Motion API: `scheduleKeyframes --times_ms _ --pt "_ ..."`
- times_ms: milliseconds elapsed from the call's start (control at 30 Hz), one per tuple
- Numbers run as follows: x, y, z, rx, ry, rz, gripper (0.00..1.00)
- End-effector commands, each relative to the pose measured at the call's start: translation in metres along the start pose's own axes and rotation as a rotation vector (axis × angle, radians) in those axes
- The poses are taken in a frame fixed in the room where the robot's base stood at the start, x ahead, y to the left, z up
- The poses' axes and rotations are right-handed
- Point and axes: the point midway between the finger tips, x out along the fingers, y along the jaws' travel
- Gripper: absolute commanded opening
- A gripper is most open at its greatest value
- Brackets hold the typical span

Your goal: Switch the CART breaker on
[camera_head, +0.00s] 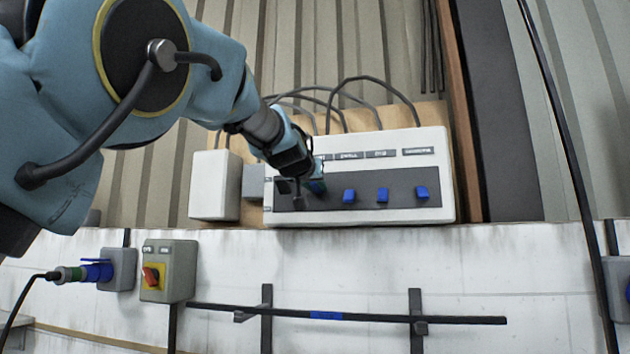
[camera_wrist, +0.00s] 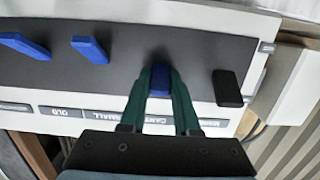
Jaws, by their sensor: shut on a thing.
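The breaker box (camera_head: 440,175) is a white case with a dark panel and a row of levers, mounted on a wooden board. My gripper (camera_head: 312,188) is at the left part of the panel. In the wrist view my gripper (camera_wrist: 160,85) is shut on a blue lever (camera_wrist: 159,77), with a green finger on each side. Blue levers also show on the other side (camera_wrist: 90,48).
In the head view, blue levers (camera_head: 349,196), (camera_head: 382,195) and (camera_head: 421,193) stand right of my gripper. Cables arch above the box. A grey box with a red and yellow switch (camera_head: 152,277) and a blue plug (camera_head: 98,271) are on the lower wall, above a dark rail (camera_head: 380,316).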

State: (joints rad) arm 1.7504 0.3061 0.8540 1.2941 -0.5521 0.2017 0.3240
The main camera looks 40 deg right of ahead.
Motion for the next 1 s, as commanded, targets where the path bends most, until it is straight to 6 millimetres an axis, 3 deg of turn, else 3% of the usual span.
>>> scheduleKeyframes --times_ms 733,767,1000 --pt "0.0008 -0.0003 -0.0023 0.0 -0.055 -0.001 0.0" --pt "0.0008 -0.0003 -0.0023 0.0 -0.055 -0.001 0.33" --pt "0.0007 -0.0002 -0.0024 0.0 -0.055 -0.001 0.6"
